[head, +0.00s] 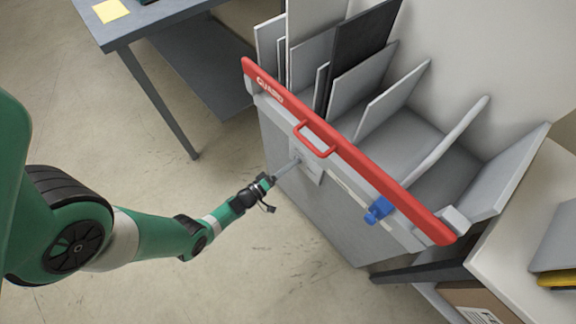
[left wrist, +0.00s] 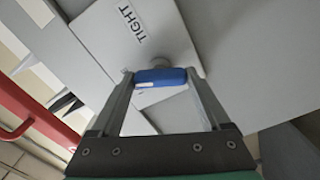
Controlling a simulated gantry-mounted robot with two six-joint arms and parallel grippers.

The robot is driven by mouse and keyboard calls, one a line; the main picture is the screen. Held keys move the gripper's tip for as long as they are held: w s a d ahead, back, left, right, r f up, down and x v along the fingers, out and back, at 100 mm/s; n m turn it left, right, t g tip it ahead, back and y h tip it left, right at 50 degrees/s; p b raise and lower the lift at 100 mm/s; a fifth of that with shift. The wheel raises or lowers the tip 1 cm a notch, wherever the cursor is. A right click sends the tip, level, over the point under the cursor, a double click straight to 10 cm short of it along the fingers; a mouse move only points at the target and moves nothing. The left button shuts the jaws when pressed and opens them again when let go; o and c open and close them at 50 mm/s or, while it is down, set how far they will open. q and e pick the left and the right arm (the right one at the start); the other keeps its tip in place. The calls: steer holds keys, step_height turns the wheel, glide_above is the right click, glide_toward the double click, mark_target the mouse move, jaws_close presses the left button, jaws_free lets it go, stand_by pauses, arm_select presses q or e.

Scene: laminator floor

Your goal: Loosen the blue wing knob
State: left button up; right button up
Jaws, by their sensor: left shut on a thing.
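The blue wing knob (left wrist: 160,77) sits between the two fingers of my left gripper (left wrist: 162,82) in the left wrist view, with a finger at each end of it. It stands on a grey hub in front of a pale plate (left wrist: 110,35) marked "TIGHT". In the head view my left gripper (head: 284,170) reaches the plate (head: 308,164) on the front of the grey machine, below the red guard. The knob cannot be made out there. My right gripper is not in view.
The red guard bar (head: 350,152) with its red handle (head: 314,139) runs above the plate. A separate blue part (head: 378,210) sticks out farther right. A grey table (head: 125,38) stands at upper left, a pale bench (head: 505,270) at right. Floor left of the machine is clear.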

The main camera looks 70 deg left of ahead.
arm_select(q)
steer(key=n, duration=0.4)
steer(key=shift+n, duration=0.4)
stand_by(0.4)
steer(key=o, duration=1.2)
steer(key=shift+s, duration=0.15)
steer(key=p+v, duration=0.3)
steer(key=v, duration=0.8)
steer(key=shift+s+d, duration=0.15)
steer(key=shift+s, duration=0.05)
